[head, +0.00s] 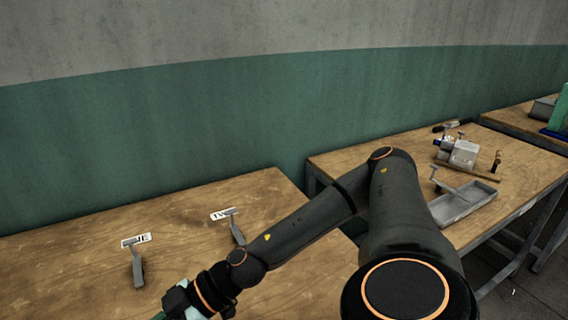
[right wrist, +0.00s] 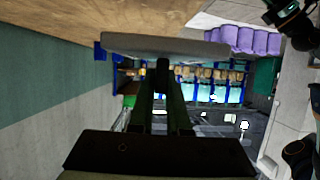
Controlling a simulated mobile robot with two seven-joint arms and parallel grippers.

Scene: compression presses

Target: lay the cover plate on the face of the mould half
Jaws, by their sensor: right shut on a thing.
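A flat grey slab (right wrist: 165,46), which looks like the cover plate, lies across the fingertips of my right gripper (right wrist: 163,72) in the right wrist view. The gripper is shut on the slab's dark stem or handle, partly hidden by the fingers. In the head view my right arm reaches down-left over the near table; the fingers and held slab are not visible there. I cannot surely pick out the mould half. A grey block-like unit (head: 462,153) stands on the right-hand table. My left gripper is not clearly seen.
The near table's left side is clear.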

